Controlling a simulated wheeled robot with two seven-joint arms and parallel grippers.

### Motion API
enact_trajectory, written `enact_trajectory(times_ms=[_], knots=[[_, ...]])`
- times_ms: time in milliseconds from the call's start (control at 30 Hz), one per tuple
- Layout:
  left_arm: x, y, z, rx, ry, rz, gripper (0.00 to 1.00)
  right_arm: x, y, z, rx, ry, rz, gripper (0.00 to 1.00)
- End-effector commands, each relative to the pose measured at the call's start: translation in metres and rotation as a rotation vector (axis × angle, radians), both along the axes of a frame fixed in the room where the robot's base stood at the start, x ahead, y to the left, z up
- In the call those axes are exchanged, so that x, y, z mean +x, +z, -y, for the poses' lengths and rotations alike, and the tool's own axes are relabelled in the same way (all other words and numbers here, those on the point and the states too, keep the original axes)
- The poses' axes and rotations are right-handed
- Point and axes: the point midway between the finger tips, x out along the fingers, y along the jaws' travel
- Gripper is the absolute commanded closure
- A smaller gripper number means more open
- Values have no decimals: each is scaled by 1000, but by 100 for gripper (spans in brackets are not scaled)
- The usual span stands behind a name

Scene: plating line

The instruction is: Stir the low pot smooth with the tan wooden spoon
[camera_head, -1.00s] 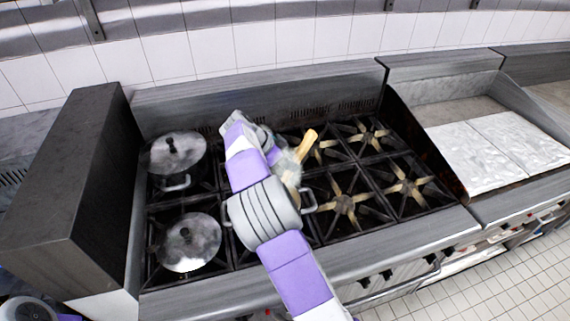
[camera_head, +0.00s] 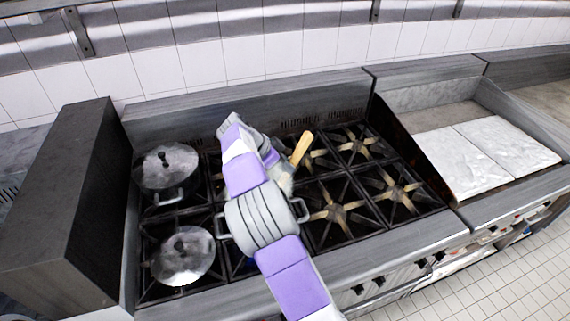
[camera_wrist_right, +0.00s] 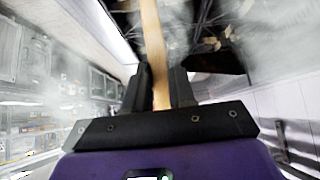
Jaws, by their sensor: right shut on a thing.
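The tan wooden spoon (camera_head: 302,147) shows as a short tilted length of handle in the head view. My right gripper (camera_head: 284,174) is shut on it. In the right wrist view the handle (camera_wrist_right: 153,45) runs between the two dark fingers of this gripper (camera_wrist_right: 160,88). The spoon's lower end is hidden. A pot on the middle burners is mostly covered by my right arm; only its side handles show, the right one (camera_head: 301,209) most clearly. Its contents are hidden, so I cannot tell whether the spoon is inside it. My left gripper is not in view.
Two lidded pots stand on the left burners, one at the back (camera_head: 168,168) and one in front (camera_head: 183,257). The right burners (camera_head: 335,213) are bare. A dark upright box (camera_head: 75,190) bounds the stove at left; white slabs (camera_head: 480,160) lie at right.

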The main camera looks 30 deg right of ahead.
Motion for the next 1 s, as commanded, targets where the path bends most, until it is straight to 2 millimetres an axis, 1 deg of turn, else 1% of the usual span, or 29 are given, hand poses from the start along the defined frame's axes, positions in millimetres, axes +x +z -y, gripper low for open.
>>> enact_trajectory(times_ms=[167,400,533,1000], knots=[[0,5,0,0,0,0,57,0,6,0,0,1,1,100],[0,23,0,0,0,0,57,0,30,0,0,1,2,100],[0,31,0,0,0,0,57,0,41,0,0,1,1,100],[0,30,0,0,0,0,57,0,40,0,0,0,0,100]])
